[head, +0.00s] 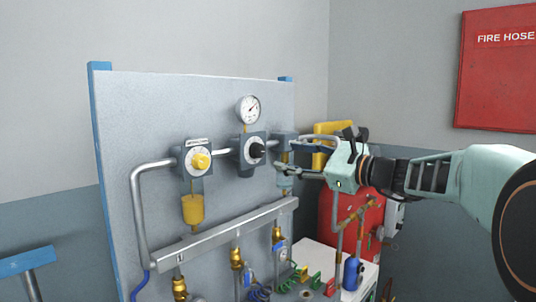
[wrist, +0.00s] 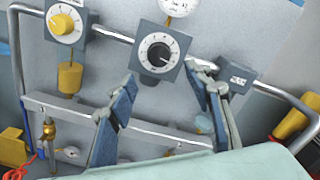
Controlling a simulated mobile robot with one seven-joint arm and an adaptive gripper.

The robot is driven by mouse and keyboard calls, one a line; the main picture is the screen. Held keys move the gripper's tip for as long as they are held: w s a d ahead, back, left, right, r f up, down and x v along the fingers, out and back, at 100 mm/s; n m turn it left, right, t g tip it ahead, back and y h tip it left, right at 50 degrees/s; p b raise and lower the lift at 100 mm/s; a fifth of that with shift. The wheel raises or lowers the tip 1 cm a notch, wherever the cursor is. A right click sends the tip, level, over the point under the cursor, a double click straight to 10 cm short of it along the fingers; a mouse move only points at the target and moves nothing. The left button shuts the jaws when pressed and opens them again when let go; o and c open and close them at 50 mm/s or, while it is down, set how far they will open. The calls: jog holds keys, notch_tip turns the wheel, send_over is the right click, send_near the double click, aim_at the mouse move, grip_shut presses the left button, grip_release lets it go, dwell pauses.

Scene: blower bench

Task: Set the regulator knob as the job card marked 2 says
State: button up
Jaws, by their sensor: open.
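A black knob (head: 256,150) sits on a square grey block with a white dial, under a round pressure gauge (head: 248,110) on the grey panel. In the wrist view the black knob (wrist: 159,54) has a white pointer line and a ring of marks too small to read. A yellow knob (head: 201,161) on a similar block is to its left; it also shows in the wrist view (wrist: 62,24). My gripper (head: 283,155) is open and empty, to the right of the black knob and apart from it. In the wrist view its fingers (wrist: 163,76) stand below the black dial. No readable job card shows.
A silver pipe (head: 140,210) links the blocks. A manifold bar (head: 225,237) with brass fittings runs below. A yellow bowl (head: 193,210) hangs under the yellow knob's block. A red machine (head: 372,215) stands right of the panel, with a fire hose cabinet (head: 497,75) on the wall.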

aim_at(261, 152)
jog(key=p+x, duration=0.1)
jog(key=x, duration=0.8)
jog(key=shift+w+a+f, duration=0.1)
jog(key=shift+w+a, duration=0.05)
jog(key=shift+a, duration=0.05)
jog(key=c, duration=1.1)
jog(key=shift+c, duration=0.2)
jog(key=shift+f, duration=0.1)
